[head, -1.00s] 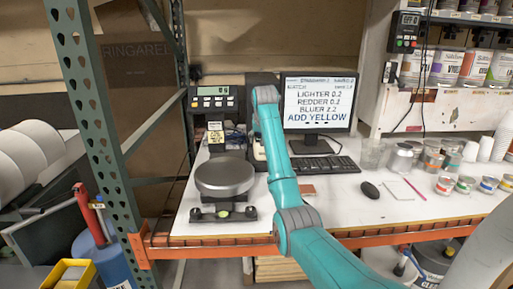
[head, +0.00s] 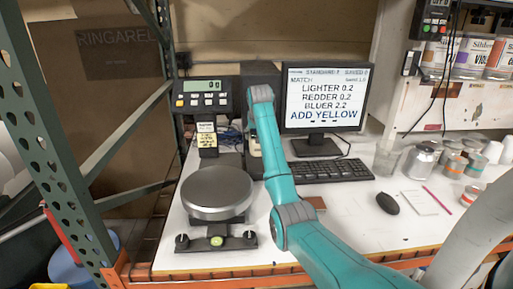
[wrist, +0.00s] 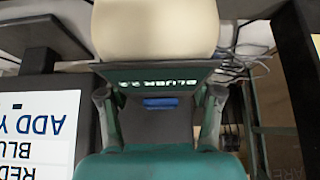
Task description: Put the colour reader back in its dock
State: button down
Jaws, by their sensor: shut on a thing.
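The colour reader (wrist: 155,30) has a cream body and a dark face with small lit upside-down letters, in the wrist view. My gripper (wrist: 160,93) is shut on it, with a dark finger at each side. In the head view only a small cream part of the reader (head: 254,147) shows beside my teal arm; the arm hides the gripper. A dark upright block (head: 262,75) stands behind the arm between the scale display and the monitor. I cannot tell whether it is the dock, nor whether the reader touches anything below.
A round scale (head: 218,192) and its display (head: 207,96) stand left of my arm. A monitor (head: 324,98), keyboard (head: 331,171) and mouse (head: 388,203) are to the right, with cans and cups beyond. Cables hang behind the reader. An orange beam (head: 215,279) edges the bench.

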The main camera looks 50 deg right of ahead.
jog(key=shift+f, duration=2.5)
jog(key=shift+f, duration=0.1)
jog(key=shift+c, duration=1.1)
grip_release()
jog(key=shift+a+f, duration=0.1)
jog(key=v, duration=1.2)
jog(key=shift+s, duration=0.1)
